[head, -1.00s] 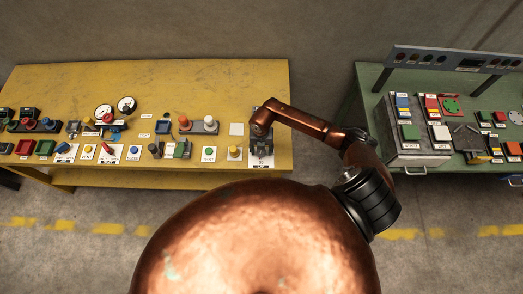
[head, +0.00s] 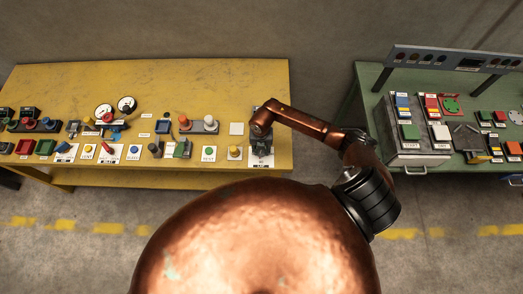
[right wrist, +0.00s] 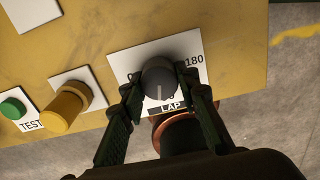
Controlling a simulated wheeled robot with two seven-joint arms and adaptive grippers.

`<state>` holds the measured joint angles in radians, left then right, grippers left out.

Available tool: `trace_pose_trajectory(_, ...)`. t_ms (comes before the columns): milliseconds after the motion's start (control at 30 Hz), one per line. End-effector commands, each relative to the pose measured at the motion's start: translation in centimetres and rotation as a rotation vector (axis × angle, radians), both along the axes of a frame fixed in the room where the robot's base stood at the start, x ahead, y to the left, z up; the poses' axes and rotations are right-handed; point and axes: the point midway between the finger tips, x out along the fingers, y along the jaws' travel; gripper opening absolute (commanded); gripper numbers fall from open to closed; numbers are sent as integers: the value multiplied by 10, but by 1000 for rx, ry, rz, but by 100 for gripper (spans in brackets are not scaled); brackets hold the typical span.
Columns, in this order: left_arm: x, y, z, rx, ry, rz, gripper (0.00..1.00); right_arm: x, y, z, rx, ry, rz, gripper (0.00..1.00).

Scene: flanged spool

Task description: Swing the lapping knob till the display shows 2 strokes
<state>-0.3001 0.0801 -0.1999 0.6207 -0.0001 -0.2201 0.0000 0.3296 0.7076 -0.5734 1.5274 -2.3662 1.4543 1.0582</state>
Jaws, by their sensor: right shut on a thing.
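The lapping knob (right wrist: 160,76) is a dark grey round knob with a pale pointer line, on a white plate (right wrist: 122,62) marked LAP and 180. In the right wrist view my right gripper (right wrist: 164,90) has its two dark fingers closed on either side of the knob. The pointer line points toward the bottom of that picture, toward the LAP label. In the head view the right gripper (head: 262,147) is over the plate at the right end of the yellow bench; the arm and gripper hide the knob there. I cannot make out a stroke reading. My left gripper is not in view.
The yellow bench (head: 200,80) carries several other controls. A yellow knob (right wrist: 64,108) and a green button (right wrist: 13,107) marked TEST are left of the plate. A green bench (head: 368,88) with more controls stands to the right. The bench's back strip is clear.

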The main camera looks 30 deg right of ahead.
Motion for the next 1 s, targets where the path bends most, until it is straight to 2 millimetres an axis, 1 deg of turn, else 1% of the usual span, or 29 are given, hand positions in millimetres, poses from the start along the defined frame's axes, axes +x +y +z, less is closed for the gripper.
trace_pose_trajectory(167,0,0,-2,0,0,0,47,0,-1,0,-2,0,16,5)
trace_pose_trajectory(367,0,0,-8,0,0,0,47,1,-2,-1,-3,-1,94,5)
trace_pose_trajectory(567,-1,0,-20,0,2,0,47,1,-3,-2,-5,-2,244,5)
trace_pose_trajectory(1000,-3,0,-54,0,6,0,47,1,-3,-3,-4,0,661,5)
